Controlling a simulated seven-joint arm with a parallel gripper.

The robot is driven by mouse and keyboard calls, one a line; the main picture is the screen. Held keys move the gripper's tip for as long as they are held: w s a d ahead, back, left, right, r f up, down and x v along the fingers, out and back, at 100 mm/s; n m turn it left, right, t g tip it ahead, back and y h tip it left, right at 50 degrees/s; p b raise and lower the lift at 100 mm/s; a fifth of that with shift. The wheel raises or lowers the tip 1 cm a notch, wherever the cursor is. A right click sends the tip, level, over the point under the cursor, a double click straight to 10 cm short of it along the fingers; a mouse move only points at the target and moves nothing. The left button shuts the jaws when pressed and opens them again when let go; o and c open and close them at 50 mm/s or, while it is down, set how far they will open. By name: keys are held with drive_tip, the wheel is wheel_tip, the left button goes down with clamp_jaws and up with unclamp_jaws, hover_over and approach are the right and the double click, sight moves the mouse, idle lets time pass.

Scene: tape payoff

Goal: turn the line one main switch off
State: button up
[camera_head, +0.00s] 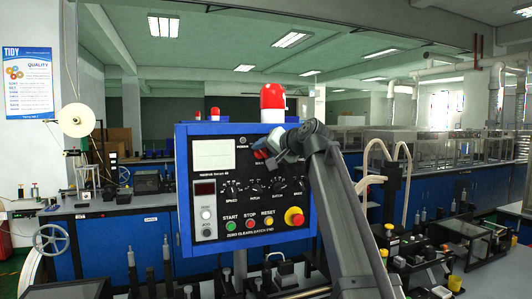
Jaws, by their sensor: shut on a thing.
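A blue-framed control panel (218,240) with a dark face stands in the middle of the view. A red switch handle (260,154) shows in part at the panel's upper right. My gripper (272,156) is at this handle, its jaws shut on it. The gripper and my arm hide most of the switch and its markings, so its position cannot be read. Below are a row of black knobs, a green START button (231,225), a red STOP button (250,224), a yellow RESET button (268,222) and a red mushroom button (294,216).
A red beacon (272,102) stands on top of the panel. My arm comes up from the lower right, close in front of the panel's right edge. Black fixtures (430,255) fill the bench at right. A tape reel (76,120) stands at left.

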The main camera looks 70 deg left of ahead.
drive_tip(key=o, duration=1)
drive_tip(key=shift+o, duration=0.2)
drive_tip(key=v, duration=1.4)
drive_tip(key=shift+a+f, duration=0.1)
